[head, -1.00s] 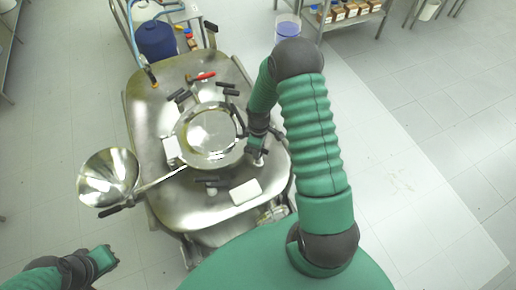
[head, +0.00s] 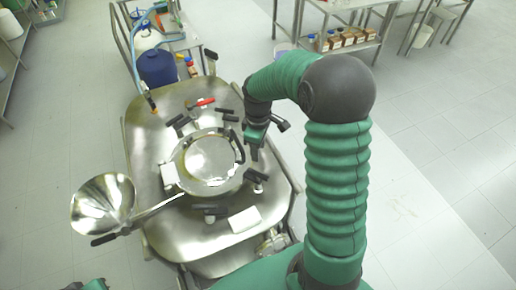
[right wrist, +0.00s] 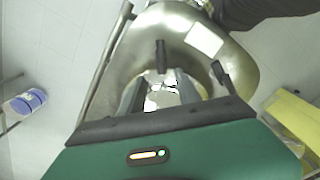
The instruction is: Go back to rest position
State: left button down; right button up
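My right gripper (head: 254,152) is held above the right side of the steel reactor lid (head: 165,225), near the round glass-covered port (head: 211,160). In the right wrist view its two fingers (right wrist: 160,95) stand apart with nothing between them. The right arm is raised and bent, coming from the bottom right of the head view. Only a small green and dark part of my left arm (head: 92,285) shows at the bottom left edge, and whether its gripper is open is hidden.
Black clamps surround the port. A trolley with a blue container (head: 157,68) stands behind. The floor at right is free.

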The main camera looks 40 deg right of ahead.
jog(key=shift+d, duration=0.1)
jog(key=s+a+f+m+t+b, duration=0.1)
jog(key=s+a+f+m+b, duration=0.1)
jog(key=a, duration=0.6)
jog(key=s+a+f+m+t+b, duration=0.1)
jog(key=s+a+f+m+b, duration=0.2)
jog(key=s+a, duration=0.3)
jog(key=a+f+b, duration=0.1)
jog(key=a, duration=0.2)
jog(key=shift+f+m+t, duration=0.3)
jog(key=shift+w, duration=0.1)
